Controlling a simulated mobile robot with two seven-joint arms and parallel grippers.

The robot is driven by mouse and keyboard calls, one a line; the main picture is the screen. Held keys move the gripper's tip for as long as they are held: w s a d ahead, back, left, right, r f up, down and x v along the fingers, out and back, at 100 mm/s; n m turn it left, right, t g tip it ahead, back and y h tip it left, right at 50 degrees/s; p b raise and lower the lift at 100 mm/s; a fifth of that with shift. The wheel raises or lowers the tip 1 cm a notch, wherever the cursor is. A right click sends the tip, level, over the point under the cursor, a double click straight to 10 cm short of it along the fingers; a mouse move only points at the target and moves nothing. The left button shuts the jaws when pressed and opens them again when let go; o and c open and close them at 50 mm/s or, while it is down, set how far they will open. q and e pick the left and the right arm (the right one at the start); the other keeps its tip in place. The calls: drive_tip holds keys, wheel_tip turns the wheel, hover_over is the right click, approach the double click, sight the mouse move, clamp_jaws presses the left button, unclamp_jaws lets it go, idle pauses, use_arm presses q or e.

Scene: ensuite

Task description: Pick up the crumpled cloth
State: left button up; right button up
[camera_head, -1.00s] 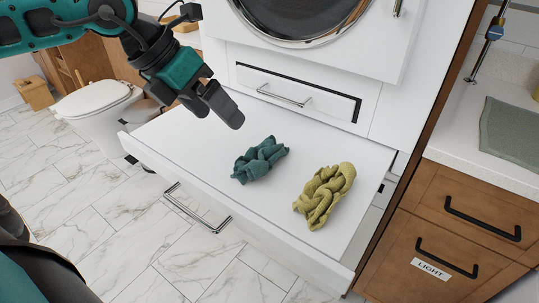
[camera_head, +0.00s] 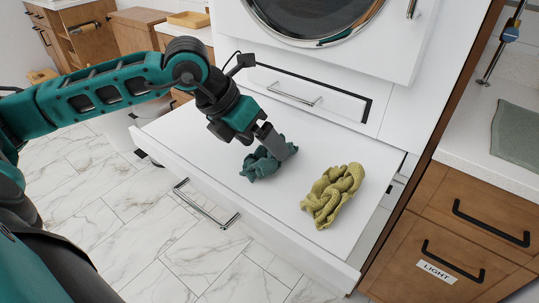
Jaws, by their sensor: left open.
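Two crumpled cloths lie on the white pulled-out drawer shelf (camera_head: 205,150) in the head view. The teal crumpled cloth (camera_head: 258,166) is near the middle, and the olive-yellow crumpled cloth (camera_head: 333,194) lies apart from it to the right. My left gripper (camera_head: 280,152) is open and reaches down from the upper left, with its fingers at the teal cloth and covering part of it. I cannot tell whether the fingers touch the cloth. My right gripper is not in view.
A white front with a round door (camera_head: 312,18) and a small drawer (camera_head: 310,95) rises behind the shelf. A wooden cabinet labelled LIGHT (camera_head: 437,270) stands close on the right. The shelf's right end is clear beside the olive cloth.

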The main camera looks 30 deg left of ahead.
sight(264, 148)
use_arm(q)
drive_tip(key=shift+x, duration=1)
drive_tip(key=c, duration=0.8)
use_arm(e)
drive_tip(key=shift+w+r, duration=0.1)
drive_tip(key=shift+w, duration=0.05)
